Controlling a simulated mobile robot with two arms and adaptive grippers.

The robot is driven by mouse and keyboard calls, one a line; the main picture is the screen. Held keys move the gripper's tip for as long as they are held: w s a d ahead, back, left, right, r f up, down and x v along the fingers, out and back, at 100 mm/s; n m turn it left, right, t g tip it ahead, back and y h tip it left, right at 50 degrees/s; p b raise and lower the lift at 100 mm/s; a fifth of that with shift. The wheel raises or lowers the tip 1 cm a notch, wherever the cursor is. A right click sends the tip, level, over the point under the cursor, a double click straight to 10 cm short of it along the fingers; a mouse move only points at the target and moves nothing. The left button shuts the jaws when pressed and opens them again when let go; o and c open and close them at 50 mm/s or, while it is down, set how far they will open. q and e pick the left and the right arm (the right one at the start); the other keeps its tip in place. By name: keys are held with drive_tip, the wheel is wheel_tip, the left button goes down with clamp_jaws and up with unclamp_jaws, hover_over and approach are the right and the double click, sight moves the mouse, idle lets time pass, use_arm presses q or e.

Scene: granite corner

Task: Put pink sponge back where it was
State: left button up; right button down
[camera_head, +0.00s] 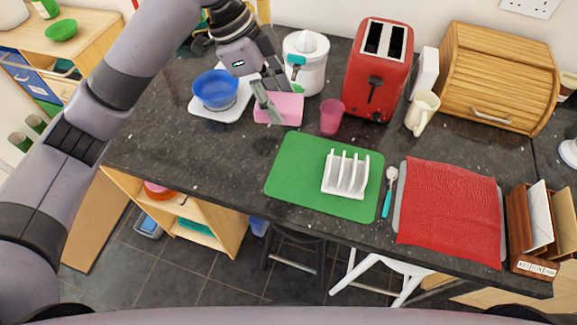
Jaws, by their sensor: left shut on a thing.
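The pink sponge (287,107) is a flat pink block at the back of the dark granite counter (235,160). It is between the white scale with the blue bowl and the pink cup. My left gripper (268,102) reaches down from above and is shut on the sponge near its left part. The fingers hide some of the sponge. I cannot tell whether the sponge touches the counter. My right gripper does not show.
A blue bowl (215,88) stands on a white scale at left. A white juicer (305,60) is behind the sponge. A pink cup (331,116) and red toaster (379,70) are to the right. A green mat (295,165) holds a white rack (345,174).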

use_arm(q)
drive_tip(key=shift+s+d+r+m+g, duration=0.15)
drive_tip(key=shift+d+r+m, duration=0.15)
drive_tip(key=shift+d+m, duration=0.2)
drive_tip(key=shift+w+d+r+m+g, duration=0.15)
drive_tip(key=shift+d+r+m, duration=0.1)
drive_tip(key=shift+d+m, duration=0.2)
drive_tip(key=shift+s+f, duration=0.15)
drive_tip(key=shift+f, duration=0.25)
wheel_tip(320, 180, down, 14)
drive_tip(key=p, duration=0.3)
drive_tip(key=shift+a+r, duration=0.1)
drive_tip(key=shift+r, duration=0.1)
wheel_tip(320, 180, down, 5)
drive_tip(key=shift+f+p, duration=0.15)
drive_tip(key=shift+p, duration=0.3)
drive_tip(key=shift+f, duration=0.1)
drive_tip(key=shift+f, duration=0.1)
drive_tip(key=o, duration=1)
